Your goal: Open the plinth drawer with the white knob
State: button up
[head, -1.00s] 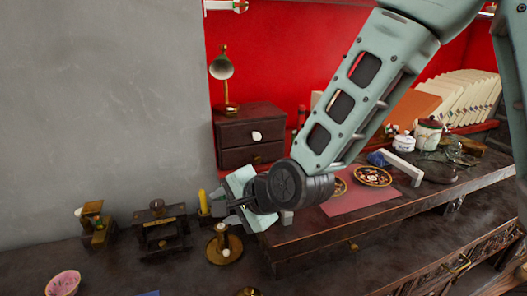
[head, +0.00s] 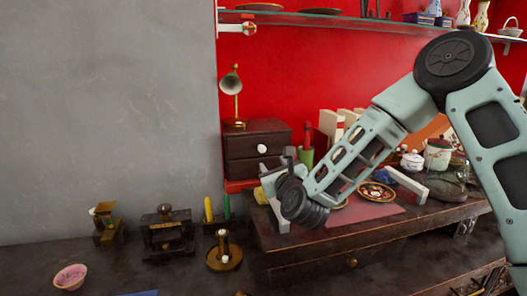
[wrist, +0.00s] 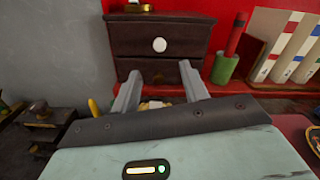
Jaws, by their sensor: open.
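A small dark wooden chest with two drawers (head: 240,142) stands against the red wall. Its upper drawer has a white knob (head: 262,149), which also shows centrally in the wrist view (wrist: 160,45). Both drawers look shut. In the head view my wrist partly hides the gripper.
A brass lamp (head: 231,90) stands on the chest. A green holder (wrist: 224,68) with a red stick and several books (wrist: 290,45) stand to the right. Candles (head: 208,209) and small dark stands are to the left. A glass shelf (head: 290,18) runs above.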

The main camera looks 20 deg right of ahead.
aim_at(263, 151)
jog(key=w+p, duration=0.1)
jog(key=w, duration=1)
jog(key=shift+w, duration=0.4)
